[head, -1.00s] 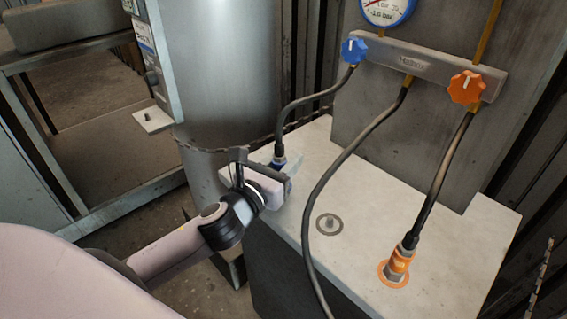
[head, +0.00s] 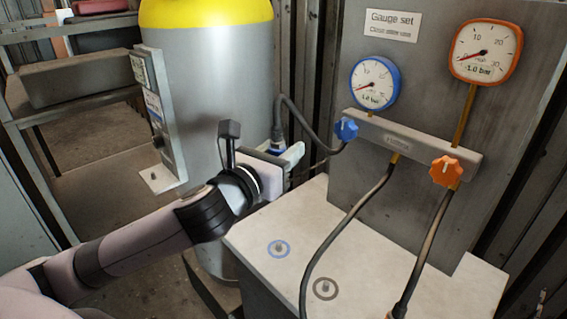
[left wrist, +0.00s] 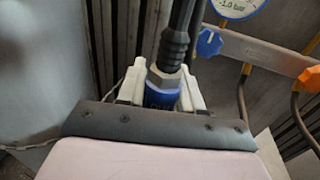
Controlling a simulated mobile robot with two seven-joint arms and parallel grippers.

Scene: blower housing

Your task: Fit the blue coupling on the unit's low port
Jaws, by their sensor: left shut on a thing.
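The blue coupling (left wrist: 160,92) is held between the white fingers of my left gripper (left wrist: 162,88), with its black hose rising from it in the left wrist view. In the head view the left gripper (head: 290,156) is shut on the blue coupling (head: 274,146) and holds it in the air above the back of the bench block, in front of the tank. The hose loops from the coupling to the blue knob (head: 346,129). My right gripper is not in view.
The pale bench top (head: 395,232) bears a blue-ringed peg (head: 279,249) and a dark-ringed peg (head: 325,289). Black hoses hang from the gauge manifold (head: 405,140) across the right side. A grey yellow-topped tank (head: 205,85) stands behind my arm.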

